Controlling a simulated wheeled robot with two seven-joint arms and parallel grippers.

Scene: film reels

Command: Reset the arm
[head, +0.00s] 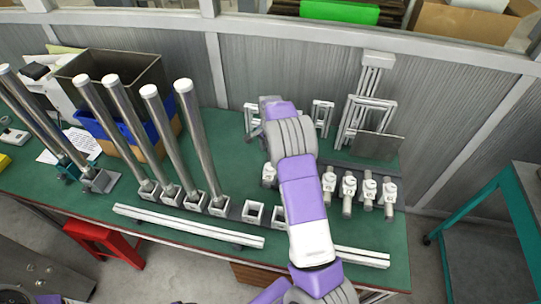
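One of my arms, purple, white and grey, comes in at the bottom, right of centre, and reaches up over the green workbench (350,238). It covers part of the rack and of the white rail. I see no fingertips at its far end. From this view alone I cannot tell where its gripper is. My other arm and the left gripper do not show.
Several tall metal posts (195,140) stand on the bench's left half. White rails (190,226) lie along its front. White-and-grey fittings (348,190) and an aluminium frame (358,115) are at right. A teal cart (480,215) and red stool (105,240) stand beside it.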

